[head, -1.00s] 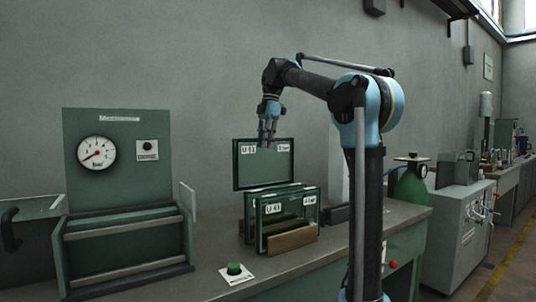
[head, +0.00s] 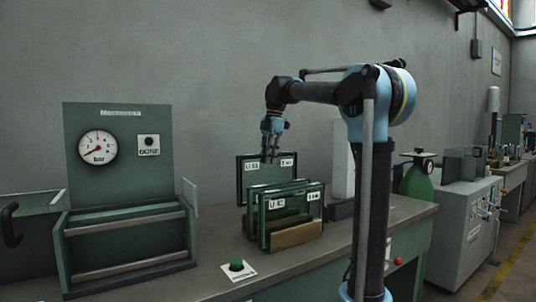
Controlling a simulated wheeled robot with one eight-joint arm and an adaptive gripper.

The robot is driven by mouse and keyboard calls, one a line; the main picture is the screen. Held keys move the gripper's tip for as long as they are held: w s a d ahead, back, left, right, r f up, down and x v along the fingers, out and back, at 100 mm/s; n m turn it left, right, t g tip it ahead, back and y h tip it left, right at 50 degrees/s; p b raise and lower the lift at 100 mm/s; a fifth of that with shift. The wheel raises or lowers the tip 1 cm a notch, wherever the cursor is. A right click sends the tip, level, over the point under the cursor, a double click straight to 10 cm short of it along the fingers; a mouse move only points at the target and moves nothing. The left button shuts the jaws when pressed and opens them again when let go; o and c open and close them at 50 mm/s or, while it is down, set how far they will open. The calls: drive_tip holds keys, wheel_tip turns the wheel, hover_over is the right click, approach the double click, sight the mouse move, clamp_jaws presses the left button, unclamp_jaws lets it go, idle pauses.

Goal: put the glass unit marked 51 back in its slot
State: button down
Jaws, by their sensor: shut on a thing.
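My gripper (head: 271,156) is shut on the top edge of a green-framed glass unit (head: 248,183). Its left label seems to read U 51, but the text is small and blurred. The unit is upright at the back of the rack (head: 297,234). Several other framed glass units stand upright there, and the front glass unit (head: 290,217) covers much of those behind it. The lower part of the held unit is hidden behind them, so I cannot tell whether it is seated in a slot or touching a neighbour.
A green test stand (head: 118,150) with a pressure gauge (head: 97,147) is at the left of the bench (head: 210,270). A green button (head: 237,266) sits before the rack. A green gas cylinder (head: 417,183) stands to the right.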

sight(269, 181)
drive_tip(key=shift+s+f, duration=0.1)
drive_tip(key=shift+f, duration=4.95)
drive_tip(key=c, duration=1.4)
unclamp_jaws()
